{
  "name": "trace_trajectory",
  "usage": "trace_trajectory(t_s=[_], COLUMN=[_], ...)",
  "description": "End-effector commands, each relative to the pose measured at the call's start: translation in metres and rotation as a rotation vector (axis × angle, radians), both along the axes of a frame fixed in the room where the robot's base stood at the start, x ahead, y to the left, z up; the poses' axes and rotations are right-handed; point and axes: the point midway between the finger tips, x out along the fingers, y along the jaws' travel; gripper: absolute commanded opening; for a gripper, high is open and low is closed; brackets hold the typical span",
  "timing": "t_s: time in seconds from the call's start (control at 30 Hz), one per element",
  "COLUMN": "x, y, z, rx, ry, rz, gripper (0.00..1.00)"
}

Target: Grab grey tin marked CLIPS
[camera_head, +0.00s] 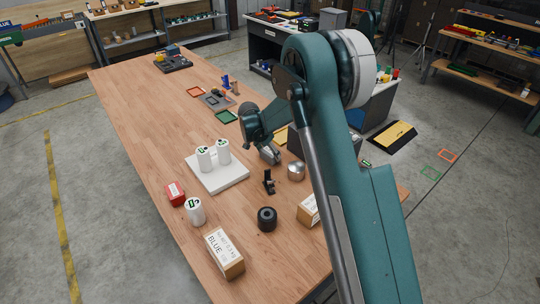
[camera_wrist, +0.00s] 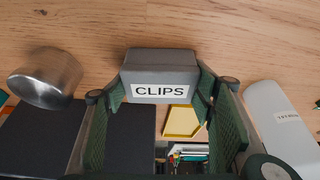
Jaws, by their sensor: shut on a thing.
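The grey tin marked CLIPS (camera_wrist: 160,66) is between my fingertips in the wrist view, with its white label facing the camera. My gripper (camera_wrist: 160,84) is shut on it, with a green pad against each side. In the head view the small grey tin (camera_head: 270,154) shows below my wrist, at the right side of the white board. My gripper's fingers are hard to make out there. I cannot tell whether the tin touches the table or is just above it.
A round metal tin (camera_head: 296,171) stands close by, also left in the wrist view (camera_wrist: 46,78). A white board (camera_head: 218,178) bears two white cans. A dark box (camera_wrist: 40,138) and a yellow tray (camera_wrist: 183,122) are near. A black roll (camera_head: 266,218) stands in front.

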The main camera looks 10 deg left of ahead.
Motion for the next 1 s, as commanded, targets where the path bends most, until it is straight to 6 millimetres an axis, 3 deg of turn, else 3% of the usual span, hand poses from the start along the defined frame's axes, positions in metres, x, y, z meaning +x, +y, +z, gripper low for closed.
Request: trace_trajectory(t_s=[0.33, 0.8, 1.0], x=[0.0, 0.0, 0.0], y=[0.0, 0.0, 0.0], z=[0.014, 0.08, 0.097], rx=[0.0, 0.0, 0.0], ry=[0.0, 0.0, 0.0], rz=[0.0, 0.0, 0.0], gripper=[0.39, 0.39, 0.39])
